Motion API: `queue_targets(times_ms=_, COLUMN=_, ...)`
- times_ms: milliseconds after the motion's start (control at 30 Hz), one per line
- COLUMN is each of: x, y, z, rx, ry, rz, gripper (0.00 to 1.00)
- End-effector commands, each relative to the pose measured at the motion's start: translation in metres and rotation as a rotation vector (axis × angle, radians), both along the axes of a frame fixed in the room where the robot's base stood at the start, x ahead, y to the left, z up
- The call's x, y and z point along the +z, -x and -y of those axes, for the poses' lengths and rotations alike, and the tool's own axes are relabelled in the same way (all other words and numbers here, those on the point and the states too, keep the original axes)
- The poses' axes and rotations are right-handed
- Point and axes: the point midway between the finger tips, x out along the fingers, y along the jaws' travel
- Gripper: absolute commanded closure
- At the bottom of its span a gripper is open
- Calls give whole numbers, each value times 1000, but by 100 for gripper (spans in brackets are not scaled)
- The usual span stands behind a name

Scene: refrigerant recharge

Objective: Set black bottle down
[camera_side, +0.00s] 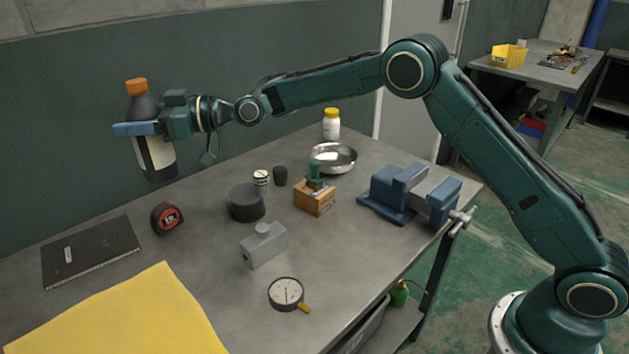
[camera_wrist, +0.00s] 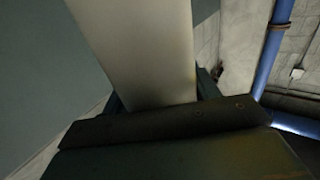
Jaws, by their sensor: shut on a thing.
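The black bottle (camera_side: 154,159) has an orange cap and a pale label. It hangs in the air above the far left of the grey workbench, nearly upright with a slight tilt. My gripper (camera_side: 136,129) is shut around its upper body, with the blue fingers across it. In the wrist view the bottle's pale label (camera_wrist: 140,50) fills the middle between the fingers. The bottle's base is clear of the bench top (camera_side: 200,270).
Below and near the bottle are a dark flat pad (camera_side: 95,255) and a red-black tape measure (camera_side: 166,218). A black round puck (camera_side: 246,203), grey block (camera_side: 264,247), gauge (camera_side: 286,293), wooden block (camera_side: 315,200), steel bowl (camera_side: 334,158) and blue vise (camera_side: 400,195) stand rightward. A yellow cloth (camera_side: 120,318) covers the front.

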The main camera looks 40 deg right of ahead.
Motion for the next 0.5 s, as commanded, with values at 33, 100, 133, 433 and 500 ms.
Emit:
queue_targets(times_ms=33, x=-4, y=0, z=0, rx=0, ry=-2, rz=0, gripper=79)
queue_targets(times_ms=100, x=-13, y=0, z=0, rx=1, ry=-2, rz=0, gripper=79)
queue_targets(times_ms=133, x=-17, y=0, z=0, rx=1, ry=-2, rz=0, gripper=79)
queue_targets(times_ms=433, x=-71, y=0, z=1, rx=0, ry=-3, rz=0, gripper=79)
queue_targets(times_ms=500, x=-84, y=0, z=1, rx=-1, ry=-1, rz=-2, gripper=79)
